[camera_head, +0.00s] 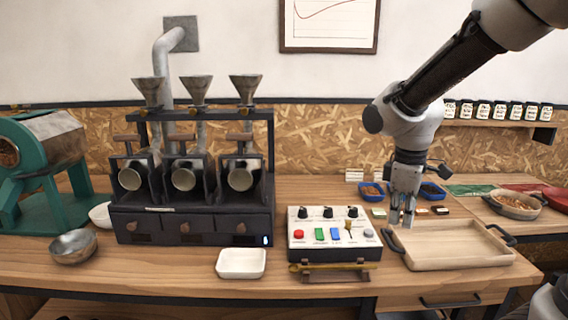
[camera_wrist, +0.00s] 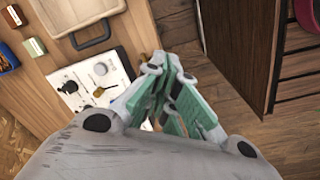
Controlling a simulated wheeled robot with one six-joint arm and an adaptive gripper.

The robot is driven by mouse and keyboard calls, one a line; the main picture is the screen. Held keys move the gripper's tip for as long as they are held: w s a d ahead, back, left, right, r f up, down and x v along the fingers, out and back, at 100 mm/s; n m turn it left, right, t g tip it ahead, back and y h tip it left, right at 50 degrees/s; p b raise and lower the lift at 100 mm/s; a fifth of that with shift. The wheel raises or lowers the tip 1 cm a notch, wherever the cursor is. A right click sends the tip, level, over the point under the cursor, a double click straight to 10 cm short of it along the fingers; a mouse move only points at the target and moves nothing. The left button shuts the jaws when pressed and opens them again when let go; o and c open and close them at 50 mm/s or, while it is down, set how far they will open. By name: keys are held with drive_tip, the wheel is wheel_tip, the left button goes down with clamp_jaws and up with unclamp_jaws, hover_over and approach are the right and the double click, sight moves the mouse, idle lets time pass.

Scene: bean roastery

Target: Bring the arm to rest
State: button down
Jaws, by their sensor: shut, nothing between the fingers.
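My gripper (camera_head: 403,222) hangs from my arm over the right part of the counter, pointing down, just left of the wooden tray's back edge. Its fingers are closed together and hold nothing. In the wrist view my gripper (camera_wrist: 172,112) shows as pale green and grey fingers close together, with the control panel (camera_wrist: 92,82) beyond them. My arm reaches in from the upper right of the head view, bent at the elbow.
The control box (camera_head: 332,238) stands left of my gripper, and the wooden tray (camera_head: 455,258) lies to the right. Small blue bins (camera_head: 432,191) sit behind. A white dish (camera_head: 241,263), a metal bowl (camera_head: 73,246) and the three-funnel roaster (camera_head: 192,180) stand farther left.

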drive_tip(key=s+d+r+m+t, duration=0.2)
drive_tip(key=s+d+r+m, duration=0.2)
drive_tip(key=s, duration=0.3)
drive_tip(key=s+d+r+m+t, duration=0.1)
drive_tip(key=s+d+r+m, duration=0.3)
drive_tip(key=s+m, duration=0.3)
drive_tip(key=shift+s+d+r+t+y, duration=0.3)
drive_tip(key=shift+s+d+t, duration=0.15)
drive_tip(key=shift+d, duration=0.25)
